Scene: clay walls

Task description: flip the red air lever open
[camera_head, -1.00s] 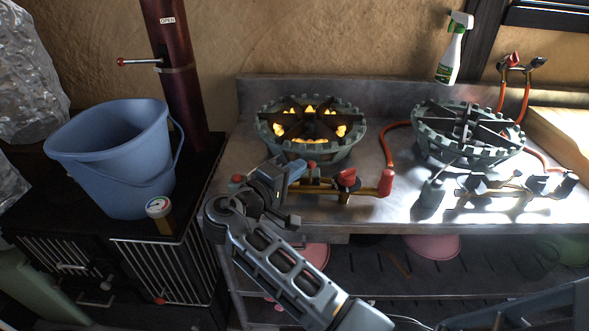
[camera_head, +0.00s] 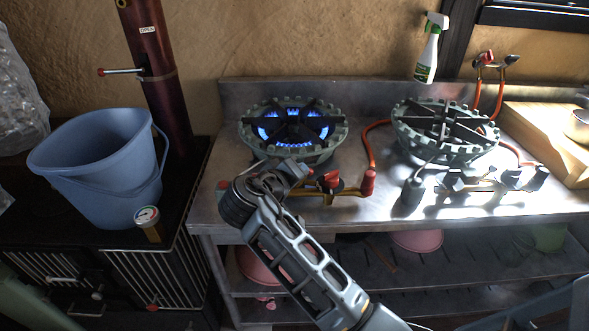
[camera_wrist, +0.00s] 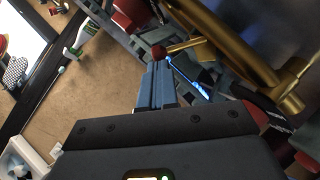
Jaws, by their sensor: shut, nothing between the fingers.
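The left burner (camera_head: 293,130) is lit with blue flames. Its brass valve pipe (camera_head: 347,191) runs along the front, with a red knob (camera_head: 328,180) and a red fitting (camera_head: 368,181). My gripper (camera_head: 300,171) is shut and empty at the left part of this pipe, and my wrist hides much of it in the head view. In the wrist view, my shut fingers (camera_wrist: 156,85) point at a small red tip (camera_wrist: 158,52) on a brass stem, which looks like the air lever. I cannot tell whether they touch. Blue flame shows just right of the fingers.
A second, unlit burner (camera_head: 446,130) stands to the right. An orange hose (camera_head: 371,142) rises behind the red fitting. A blue bucket (camera_head: 100,165) and a small gauge (camera_head: 147,219) stand on the black stove at left. A spray bottle (camera_head: 428,52) is at the back.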

